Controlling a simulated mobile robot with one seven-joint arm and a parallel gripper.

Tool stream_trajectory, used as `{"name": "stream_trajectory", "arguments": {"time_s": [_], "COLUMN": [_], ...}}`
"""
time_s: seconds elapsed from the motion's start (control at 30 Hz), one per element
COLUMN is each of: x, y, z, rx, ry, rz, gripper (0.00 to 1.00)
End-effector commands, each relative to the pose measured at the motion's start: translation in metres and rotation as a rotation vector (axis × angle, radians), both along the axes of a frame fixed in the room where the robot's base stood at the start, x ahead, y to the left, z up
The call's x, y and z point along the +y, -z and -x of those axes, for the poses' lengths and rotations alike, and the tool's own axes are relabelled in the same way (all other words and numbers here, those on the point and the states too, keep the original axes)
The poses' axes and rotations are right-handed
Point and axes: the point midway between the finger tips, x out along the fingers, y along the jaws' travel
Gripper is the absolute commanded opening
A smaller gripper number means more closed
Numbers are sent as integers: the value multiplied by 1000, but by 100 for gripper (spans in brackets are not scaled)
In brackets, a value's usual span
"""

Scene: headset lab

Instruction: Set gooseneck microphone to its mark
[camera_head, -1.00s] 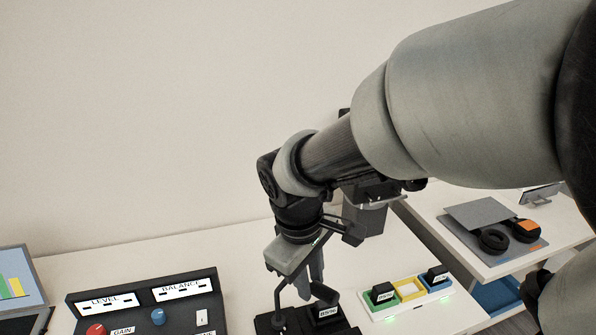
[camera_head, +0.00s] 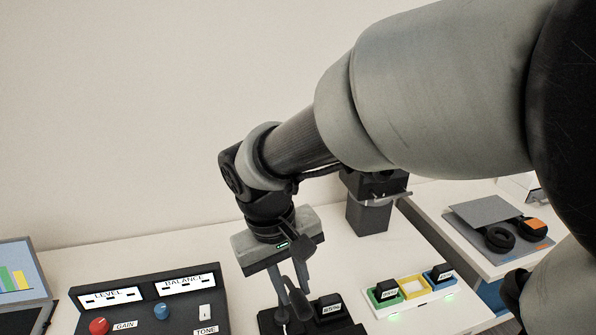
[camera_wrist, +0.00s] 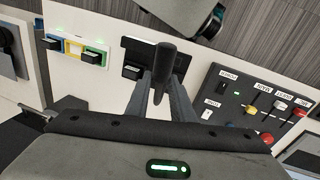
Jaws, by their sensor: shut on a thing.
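The gooseneck microphone's dark rounded head (camera_wrist: 165,58) is between the two grey fingers of my gripper (camera_wrist: 164,88) in the wrist view. My gripper is shut on it. In the head view my gripper (camera_head: 291,292) points down over a black base (camera_head: 268,322) near the front edge of the picture, with the microphone's dark head (camera_head: 282,313) low at the fingers. The stem is mostly hidden, and I cannot tell whether the microphone touches the base. I cannot make out a mark for it.
A control panel (camera_head: 140,325) with knobs is at left, beside a screen (camera_head: 18,280). A labelled black block (camera_head: 328,308) is right of my gripper. Farther right, a white tray (camera_head: 432,296) has green, yellow and blue slots; yellow is empty. Headphones (camera_head: 500,240) lie on another table.

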Motion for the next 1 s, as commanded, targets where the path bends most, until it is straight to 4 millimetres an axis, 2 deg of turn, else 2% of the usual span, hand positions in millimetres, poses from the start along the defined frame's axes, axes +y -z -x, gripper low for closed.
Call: {"name": "stream_trajectory", "arguments": {"time_s": [0.2,0.63,0.67,0.7,1.0], "x": [7,8,8,8,7], "y": [-1,-1,-1,-1,-2], "z": [1,1,1,1,1], "rx": [-1,-2,-2,-2,-2], "ry": [50,60,60,60,62], "rz": [-3,-3,-3,-3,-2], "gripper": [0,0,25,29,29]}}
